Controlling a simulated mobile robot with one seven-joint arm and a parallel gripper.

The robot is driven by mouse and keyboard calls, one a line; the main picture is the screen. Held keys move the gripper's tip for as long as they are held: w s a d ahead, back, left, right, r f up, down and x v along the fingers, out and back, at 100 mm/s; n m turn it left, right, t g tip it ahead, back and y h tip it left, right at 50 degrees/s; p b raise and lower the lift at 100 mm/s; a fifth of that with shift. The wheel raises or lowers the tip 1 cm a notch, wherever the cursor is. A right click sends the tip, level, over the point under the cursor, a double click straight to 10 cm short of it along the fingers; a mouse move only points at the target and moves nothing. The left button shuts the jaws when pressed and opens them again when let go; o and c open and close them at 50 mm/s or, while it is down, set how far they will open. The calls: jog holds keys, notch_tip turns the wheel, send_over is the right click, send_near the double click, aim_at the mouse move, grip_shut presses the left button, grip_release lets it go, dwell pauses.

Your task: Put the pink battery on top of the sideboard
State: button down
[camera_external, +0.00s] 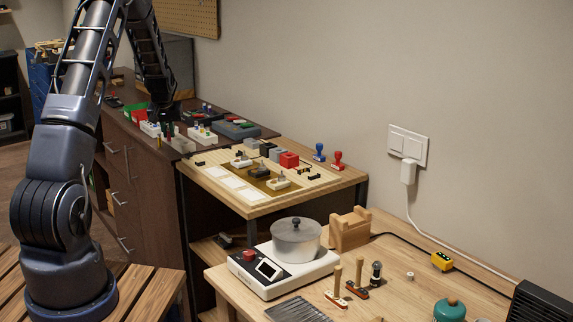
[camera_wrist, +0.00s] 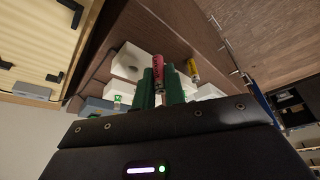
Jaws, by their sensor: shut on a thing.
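My gripper (camera_wrist: 160,80) has green fingers and is shut on the pink battery (camera_wrist: 157,66), which stands out past the fingertips in the wrist view. In the external view my gripper (camera_external: 166,122) is over the near part of the sideboard (camera_external: 150,190), a dark brown cabinet with drawers. The pink battery cannot be made out clearly there. In the wrist view the sideboard (camera_wrist: 165,28) lies behind the battery, with its front edge close by. I cannot tell whether the battery touches the top. A yellow battery (camera_wrist: 193,68) is just right of the pink one.
White blocks (camera_external: 202,136), a grey tray (camera_external: 237,129) and a green bin (camera_external: 138,112) crowd the sideboard top. A light wood workbench (camera_external: 245,203) adjoins it. A scale with a pot (camera_external: 297,240) stands on the nearer table.

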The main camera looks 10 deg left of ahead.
aim_at(169, 140)
jog(key=shift+f, duration=2.25)
jog(key=shift+f, duration=0.15)
jog(key=c, duration=1.7)
grip_release()
jog(key=shift+c, duration=0.2)
